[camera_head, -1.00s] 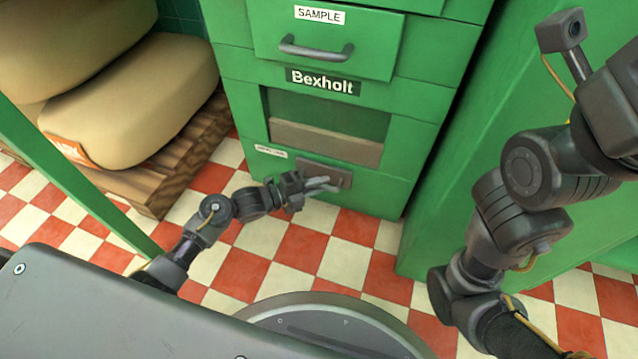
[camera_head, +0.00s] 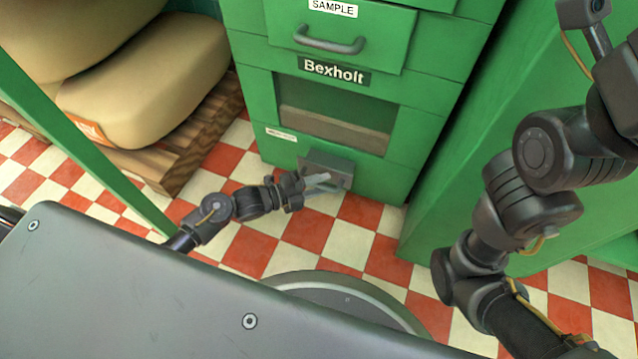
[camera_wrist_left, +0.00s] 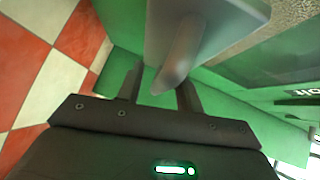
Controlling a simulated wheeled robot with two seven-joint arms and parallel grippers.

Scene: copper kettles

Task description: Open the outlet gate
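The outlet gate (camera_head: 343,166) is a grey metal plate with a pale handle, low on the front of the green Bexholt cabinet (camera_head: 415,95). It looks tilted outward from the cabinet front. My left gripper (camera_head: 306,187) is at the handle, partly hiding it. In the left wrist view the plate (camera_wrist_left: 221,18) fills the top, and its rounded handle (camera_wrist_left: 178,62) points down between my two fingers (camera_wrist_left: 160,92). The fingers are apart, with green showing beside the handle.
A drawer labelled SAMPLE (camera_head: 375,42) and a dark window (camera_head: 335,112) are above the gate. Tan sacks (camera_head: 150,85) lie on a wooden pallet (camera_head: 200,140) at the left. Another green cabinet (camera_head: 500,130) stands at the right. Checkered floor (camera_head: 290,255) is clear before the cabinet.

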